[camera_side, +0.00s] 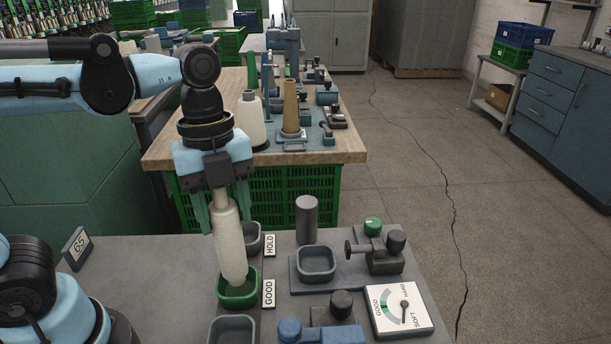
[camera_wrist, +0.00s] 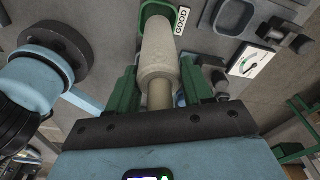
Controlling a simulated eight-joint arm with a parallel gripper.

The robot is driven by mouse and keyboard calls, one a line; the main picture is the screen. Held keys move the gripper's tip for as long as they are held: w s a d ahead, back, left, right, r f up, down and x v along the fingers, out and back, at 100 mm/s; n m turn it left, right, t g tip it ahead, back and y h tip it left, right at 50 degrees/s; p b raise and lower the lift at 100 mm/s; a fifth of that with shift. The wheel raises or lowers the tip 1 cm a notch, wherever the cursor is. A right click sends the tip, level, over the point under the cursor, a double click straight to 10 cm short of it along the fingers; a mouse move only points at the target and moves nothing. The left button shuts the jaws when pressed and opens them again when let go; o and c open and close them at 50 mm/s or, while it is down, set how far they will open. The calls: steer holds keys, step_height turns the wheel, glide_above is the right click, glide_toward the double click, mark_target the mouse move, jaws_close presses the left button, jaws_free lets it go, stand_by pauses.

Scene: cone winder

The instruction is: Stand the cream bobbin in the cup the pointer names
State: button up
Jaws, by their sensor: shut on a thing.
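The cream bobbin (camera_side: 230,247) hangs nearly upright, slightly tilted, from my gripper (camera_side: 222,202), whose green fingers are shut around its upper end. Its lower end overlaps the green cup (camera_side: 238,298) by the GOOD label (camera_side: 269,293); I cannot tell whether it touches the cup's floor. In the wrist view the bobbin (camera_wrist: 160,45) runs from between the fingers (camera_wrist: 158,84) to the green cup (camera_wrist: 147,12). The dial (camera_side: 388,320) has a dark pointer (camera_side: 404,306) and the words GOOD, HARD and SOFT; its exact reading is hard to make out.
A grey cup (camera_side: 256,238) by the HOLD label (camera_side: 269,245) stands behind the green cup, and another grey cup (camera_side: 232,327) in front. To the right are a square grey cup (camera_side: 317,262), a dark cylinder (camera_side: 306,220) and a device with a green knob (camera_side: 373,226).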

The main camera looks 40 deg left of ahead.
mark_target(227, 229)
steer(key=shift+f, duration=0.9)
steer(key=shift+f, duration=0.8)
stand_by(0.4)
steer(key=shift+f, duration=0.3)
steer(key=o, duration=1.1)
steer(key=shift+o, duration=0.2)
steer(key=shift+r, duration=0.15)
steer(key=r, duration=0.4)
steer(key=a+r, duration=0.1)
steer(key=r, duration=0.6)
steer(key=shift+w+a+r, duration=0.2)
steer(key=shift+w+r, duration=0.05)
steer(key=shift+r, duration=0.15)
